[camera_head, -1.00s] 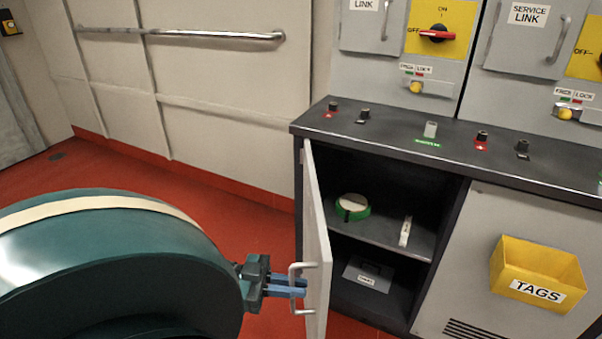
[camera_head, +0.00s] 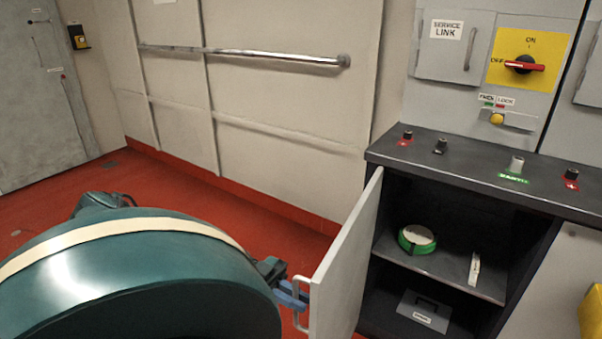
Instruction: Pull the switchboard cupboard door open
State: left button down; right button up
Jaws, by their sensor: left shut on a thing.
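The switchboard cupboard door (camera_head: 345,270) is pale grey and stands swung open to the left of the dark cupboard opening. Its handle (camera_head: 300,303) is a light bar on the door's outer face, near the free edge. My left gripper (camera_head: 296,296) has blue fingers and is shut on the handle. My large green arm link hides much of the lower left. Inside the cupboard (camera_head: 460,214) the shelf and the lower space both show. My right gripper is not in view.
A green-and-white roll (camera_head: 417,239) and a pale strip (camera_head: 475,268) lie on the shelf. The dark counter (camera_head: 480,176) carries several terminals. A wall rail (camera_head: 250,55) runs behind; red floor (camera_head: 220,200) is clear left of the door.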

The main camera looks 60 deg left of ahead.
pick_arm(q)
jog(key=shift+s+a, duration=0.15)
jog(key=shift+a, duration=0.1)
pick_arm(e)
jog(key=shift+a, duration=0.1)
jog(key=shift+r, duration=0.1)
pick_arm(q)
jog(key=c, duration=1.6)
grip_release()
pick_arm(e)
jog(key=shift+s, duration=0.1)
